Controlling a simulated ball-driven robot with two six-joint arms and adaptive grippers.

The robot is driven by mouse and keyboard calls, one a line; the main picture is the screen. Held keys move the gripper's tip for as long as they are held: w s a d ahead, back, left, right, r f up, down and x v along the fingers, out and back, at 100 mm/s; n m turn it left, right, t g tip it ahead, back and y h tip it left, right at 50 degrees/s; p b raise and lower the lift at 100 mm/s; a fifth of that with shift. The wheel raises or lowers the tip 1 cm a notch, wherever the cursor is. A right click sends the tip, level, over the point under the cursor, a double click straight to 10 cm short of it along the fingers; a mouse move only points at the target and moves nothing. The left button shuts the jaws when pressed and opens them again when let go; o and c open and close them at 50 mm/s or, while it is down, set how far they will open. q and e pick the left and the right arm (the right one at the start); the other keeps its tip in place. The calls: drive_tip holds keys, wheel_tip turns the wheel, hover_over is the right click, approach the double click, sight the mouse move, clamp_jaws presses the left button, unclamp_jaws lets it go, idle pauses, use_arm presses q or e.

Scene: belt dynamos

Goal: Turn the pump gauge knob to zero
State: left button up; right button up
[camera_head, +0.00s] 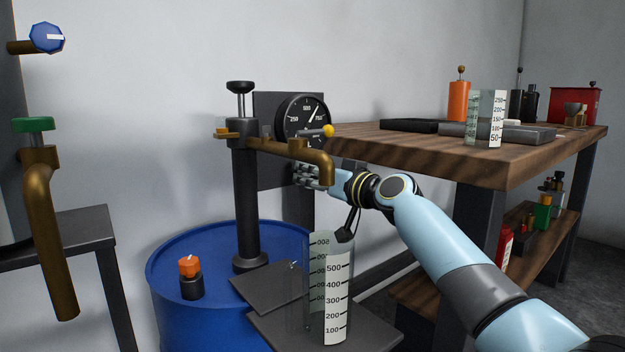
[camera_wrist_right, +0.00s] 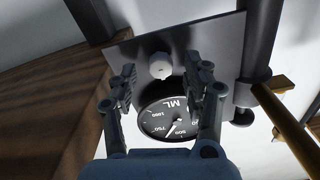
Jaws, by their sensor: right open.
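The round black pump gauge (camera_head: 303,118) sits on a dark plate behind the brass spout (camera_head: 300,150) in the head view. Its white needle points between 500 and 750. It also shows in the right wrist view (camera_wrist_right: 168,122), marked ML. A small pale knob (camera_wrist_right: 160,66) is on the same plate beside the dial. My right gripper (camera_head: 308,174) is below the gauge in the head view, partly behind the spout. In the right wrist view its open fingers (camera_wrist_right: 159,74) stand on either side of the knob, with nothing visibly held. I cannot make out the knob in the head view.
The black pump column (camera_head: 245,195) stands on a blue barrel (camera_head: 200,300). A measuring cylinder (camera_head: 338,300) stands below the spout, close to my right arm. A wooden bench (camera_head: 420,155) is to the right. A brass tap (camera_head: 45,220) is at left.

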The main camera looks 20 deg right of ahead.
use_arm(q)
drive_tip(key=shift+w+d+r, duration=0.1)
drive_tip(key=shift+w+r, duration=0.05)
drive_tip(key=shift+r, duration=0.1)
use_arm(e)
drive_tip(key=shift+w+a, duration=0.15)
drive_tip(key=shift+w, duration=0.15)
clamp_jaws()
use_arm(q)
drive_tip(key=shift+f, duration=0.1)
use_arm(e)
drive_tip(key=shift+m, duration=0.4)
use_arm(q)
drive_tip(key=s+a+f+p, duration=0.2)
drive_tip(key=s+f+p, duration=0.3)
drive_tip(key=s, duration=0.6)
drive_tip(key=shift+s+a+f, duration=0.2)
drive_tip(key=shift+s+a, duration=0.05)
drive_tip(key=shift+a, duration=0.05)
use_arm(e)
drive_tip(key=shift+m, duration=8.5)
